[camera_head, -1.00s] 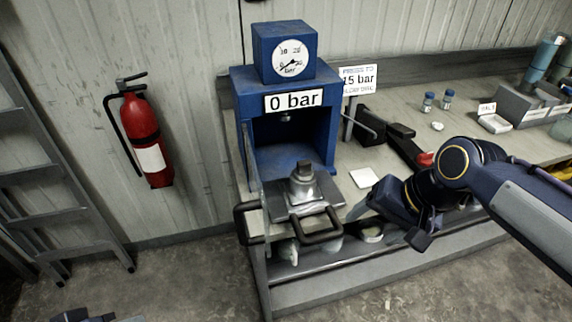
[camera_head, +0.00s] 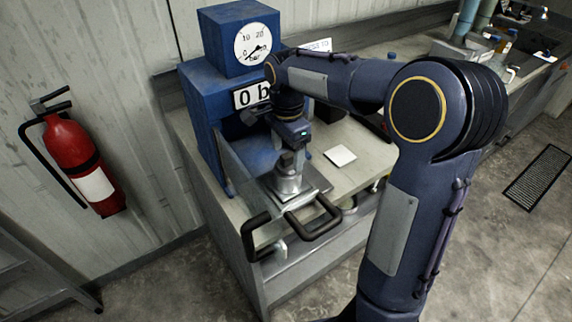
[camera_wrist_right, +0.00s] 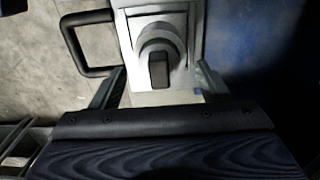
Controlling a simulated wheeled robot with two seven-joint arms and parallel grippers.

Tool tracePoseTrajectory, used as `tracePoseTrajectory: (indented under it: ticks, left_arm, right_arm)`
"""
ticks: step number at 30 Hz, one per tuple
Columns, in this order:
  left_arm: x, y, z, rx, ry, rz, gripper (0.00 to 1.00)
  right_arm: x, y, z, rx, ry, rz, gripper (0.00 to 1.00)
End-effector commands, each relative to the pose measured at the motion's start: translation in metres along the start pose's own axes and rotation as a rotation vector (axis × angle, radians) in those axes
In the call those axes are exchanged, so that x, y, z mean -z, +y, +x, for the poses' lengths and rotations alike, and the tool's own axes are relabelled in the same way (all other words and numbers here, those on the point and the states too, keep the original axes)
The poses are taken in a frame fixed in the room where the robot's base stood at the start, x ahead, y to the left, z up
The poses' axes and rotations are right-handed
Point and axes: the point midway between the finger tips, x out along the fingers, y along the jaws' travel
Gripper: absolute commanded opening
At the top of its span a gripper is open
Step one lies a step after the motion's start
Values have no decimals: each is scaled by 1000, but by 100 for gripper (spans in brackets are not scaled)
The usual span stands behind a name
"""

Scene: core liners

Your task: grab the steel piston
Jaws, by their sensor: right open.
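The steel piston (camera_head: 288,181) stands upright on a metal plate (camera_head: 312,184) in front of the blue press (camera_head: 200,110). Its dark square knob (camera_wrist_right: 159,70) shows in the right wrist view, with the round stepped body beyond it. My right gripper (camera_head: 290,152) is at the piston's top, partly hidden by its own wrist. In the wrist view its open fingers (camera_wrist_right: 160,84) lie left and right of the knob, with gaps on both sides and no visible grip. My left gripper is out of view.
Black handles (camera_head: 315,222) stick out at the front of the plate. A clear panel stands left of the piston. A white square (camera_head: 340,155) lies on the bench to the right. The press, with gauge and "0 b" sign, rises behind. A fire extinguisher (camera_head: 80,160) hangs at left.

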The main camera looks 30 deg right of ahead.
Motion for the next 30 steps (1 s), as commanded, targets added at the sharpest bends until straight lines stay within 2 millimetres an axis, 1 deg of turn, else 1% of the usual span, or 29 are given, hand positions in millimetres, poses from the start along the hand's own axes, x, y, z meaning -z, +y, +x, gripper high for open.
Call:
tracePoseTrajectory:
  ticks: [1,3,6,12,13,27,30]
  left_arm:
    - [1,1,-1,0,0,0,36]
    - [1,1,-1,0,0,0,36]
    - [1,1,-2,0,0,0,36]
    - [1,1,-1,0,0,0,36]
    - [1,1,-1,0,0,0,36]
    - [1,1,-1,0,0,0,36]
    - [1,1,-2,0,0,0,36]
  right_arm:
    - [0,1,7,-4,0,0,70]
    - [0,1,16,-2,-1,-1,70]
    - [0,1,22,0,-1,-2,70]
    - [0,0,23,2,-1,-2,70]
    - [0,0,23,2,-1,-2,68]
    - [0,0,22,2,-2,-2,7]
    - [0,0,22,4,-2,-3,7]
